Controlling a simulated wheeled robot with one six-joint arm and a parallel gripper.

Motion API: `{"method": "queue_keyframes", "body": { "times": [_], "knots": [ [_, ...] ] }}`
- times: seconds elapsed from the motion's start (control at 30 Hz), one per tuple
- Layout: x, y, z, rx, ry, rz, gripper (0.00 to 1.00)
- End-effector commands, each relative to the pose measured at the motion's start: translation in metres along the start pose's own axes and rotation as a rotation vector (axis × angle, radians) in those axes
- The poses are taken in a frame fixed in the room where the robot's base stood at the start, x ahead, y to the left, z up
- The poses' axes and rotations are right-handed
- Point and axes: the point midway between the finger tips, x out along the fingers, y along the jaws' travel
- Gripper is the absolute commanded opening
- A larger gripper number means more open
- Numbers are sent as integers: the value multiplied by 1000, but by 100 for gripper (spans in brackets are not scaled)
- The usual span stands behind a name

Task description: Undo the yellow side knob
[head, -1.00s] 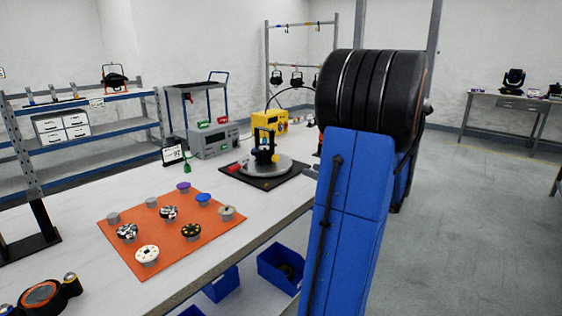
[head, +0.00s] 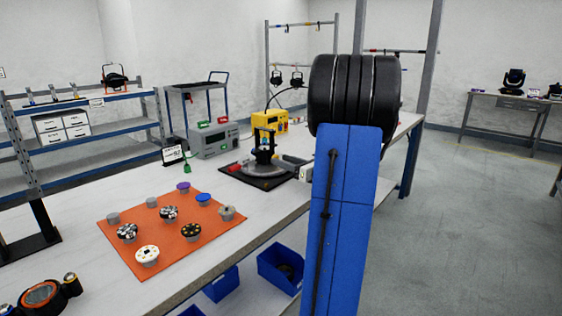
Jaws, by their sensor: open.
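A small black par can (head: 263,146) stands upright on a round grey turntable (head: 245,168) over a dark base, at the far part of the white bench. I cannot make out its yellow side knob at this size; it may be hidden by my gripper. My gripper (head: 292,160) shows as grey parts just right of the par can, partly hidden behind my blue arm. It is open. I cannot tell whether its fingers touch the par can.
An orange mat (head: 150,237) with several knobs and round parts lies on the near bench (head: 75,240). A grey instrument (head: 214,140) and a yellow box (head: 293,122) stand behind the turntable. Blue bins (head: 280,268) are under the bench.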

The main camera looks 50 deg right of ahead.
Motion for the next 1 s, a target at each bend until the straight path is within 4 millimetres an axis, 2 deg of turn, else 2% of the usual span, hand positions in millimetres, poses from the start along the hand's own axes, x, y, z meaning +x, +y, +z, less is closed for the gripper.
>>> {"method": "queue_keyframes", "body": {
  "times": [0.2, 0.5, 0.53, 0.6, 0.7, 1.0],
  "knots": [
    [14, 0, 0, 0, -1, 0, 43],
    [16, 0, 0, 0, 0, 0, 43],
    [16, 0, 0, 0, 0, 0, 38],
    [16, 0, 0, 0, 0, 0, 22],
    [16, 0, 0, 0, 0, 0, 2],
    [16, 0, 0, -32, 0, 0, 1]
  ]
}}
